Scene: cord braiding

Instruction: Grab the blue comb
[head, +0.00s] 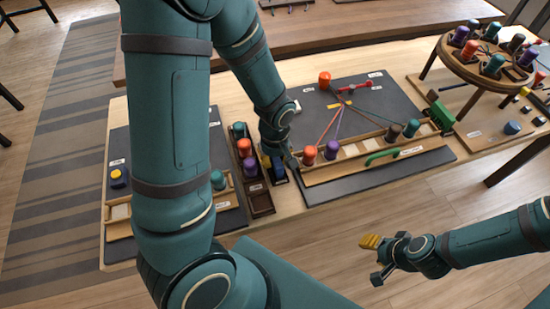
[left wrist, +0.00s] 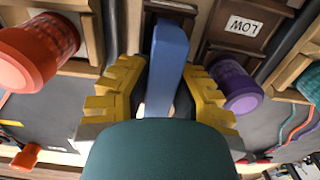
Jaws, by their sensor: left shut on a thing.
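The blue comb (left wrist: 168,48) is a blue bar between the yellow finger pads of my left gripper (left wrist: 160,92) in the left wrist view; its lower part is hidden by the gripper. In the head view my left gripper (head: 278,160) is over the dark holders at the middle of the table, shut on the comb, which is mostly hidden there. My right gripper (head: 376,258) hangs over the floor in front of the table, its fingers apart and empty.
A red spool (left wrist: 38,55) and a purple spool (left wrist: 236,85) stand close on either side of my left gripper. A round stand (head: 478,68) with several spools is at the far right.

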